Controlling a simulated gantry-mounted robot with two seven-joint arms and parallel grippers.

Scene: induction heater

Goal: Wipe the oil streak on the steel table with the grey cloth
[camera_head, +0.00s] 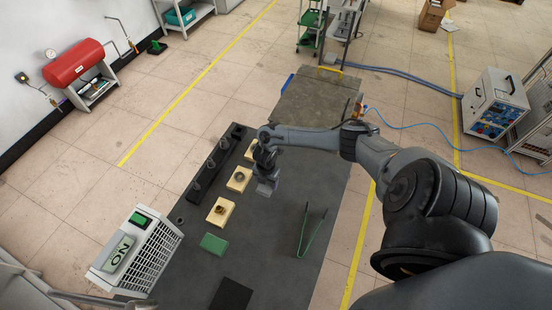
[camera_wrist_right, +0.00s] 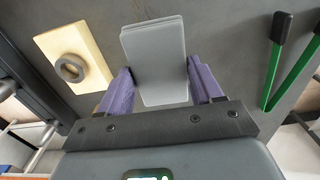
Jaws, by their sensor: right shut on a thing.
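The grey cloth (camera_head: 266,189) is a pale grey folded pad at my right gripper (camera_head: 266,178), over the middle of the dark steel table (camera_head: 275,240). In the right wrist view the cloth (camera_wrist_right: 155,65) lies between the two purple fingers of the right gripper (camera_wrist_right: 161,82), which is shut on it. I cannot tell from these views whether the cloth touches the table. My left gripper is out of view.
Cream blocks with rings (camera_head: 222,211) stand left of the gripper, beside a black rack (camera_head: 211,163). Green-handled tongs (camera_head: 311,235) lie right.

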